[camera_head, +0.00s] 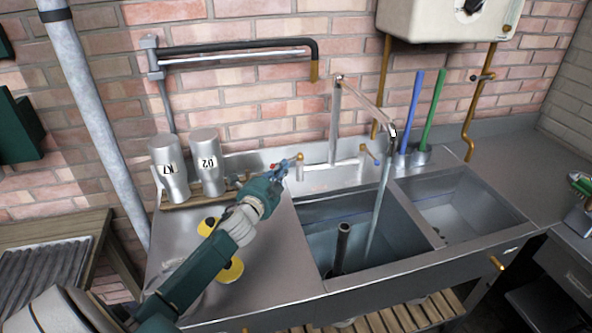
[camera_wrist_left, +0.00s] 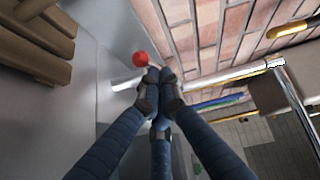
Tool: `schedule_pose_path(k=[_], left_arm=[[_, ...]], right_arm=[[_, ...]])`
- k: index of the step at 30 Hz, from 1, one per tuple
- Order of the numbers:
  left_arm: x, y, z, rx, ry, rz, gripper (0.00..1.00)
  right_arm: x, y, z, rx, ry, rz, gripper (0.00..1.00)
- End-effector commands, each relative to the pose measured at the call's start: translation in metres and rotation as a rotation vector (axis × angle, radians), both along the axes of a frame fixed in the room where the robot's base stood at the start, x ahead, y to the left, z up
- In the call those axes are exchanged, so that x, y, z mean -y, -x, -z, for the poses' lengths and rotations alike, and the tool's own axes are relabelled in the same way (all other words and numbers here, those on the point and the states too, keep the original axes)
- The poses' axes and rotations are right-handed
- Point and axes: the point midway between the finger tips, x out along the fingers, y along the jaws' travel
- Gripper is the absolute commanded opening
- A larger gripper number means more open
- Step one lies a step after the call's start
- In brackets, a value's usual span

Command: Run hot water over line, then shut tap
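Water runs from the swan-neck tap (camera_head: 336,125) as a stream (camera_head: 378,215) into the left basin (camera_head: 318,215). A dark tube (camera_head: 341,245) stands upright in that basin; the stream falls to the right of it, apart. My left gripper (camera_head: 284,168) is at the tap's left valve, by a red-knobbed handle. In the left wrist view its fingertips (camera_wrist_left: 159,78) come together right beside the red knob (camera_wrist_left: 140,60). I cannot tell whether the handle's stem is between them. A blue-marked valve (camera_head: 372,158) is on the right. My right gripper is not in view.
Two metal canisters (camera_head: 207,162) stand on a wooden rack left of my gripper. Yellow round items (camera_head: 230,270) lie on the drainboard under my arm. The right basin (camera_head: 455,212) looks empty. Blue (camera_head: 411,110) and green (camera_head: 434,110) rods stand behind it.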

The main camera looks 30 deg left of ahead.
Motion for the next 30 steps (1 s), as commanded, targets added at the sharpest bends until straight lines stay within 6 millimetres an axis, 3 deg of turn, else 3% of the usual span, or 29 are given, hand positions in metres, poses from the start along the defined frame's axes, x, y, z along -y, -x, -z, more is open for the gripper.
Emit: schedule_pose_path(k=[9, 30], left_arm=[[-0.0096, -0.0003, 0.0003, 0.0, 0.0, -0.002, 0.0], [-0.0092, -0.0023, -0.0032, 0.0, 0.0, 0.0, 0.0]], right_arm=[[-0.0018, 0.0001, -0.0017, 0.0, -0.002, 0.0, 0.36], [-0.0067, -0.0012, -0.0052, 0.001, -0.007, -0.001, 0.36]])
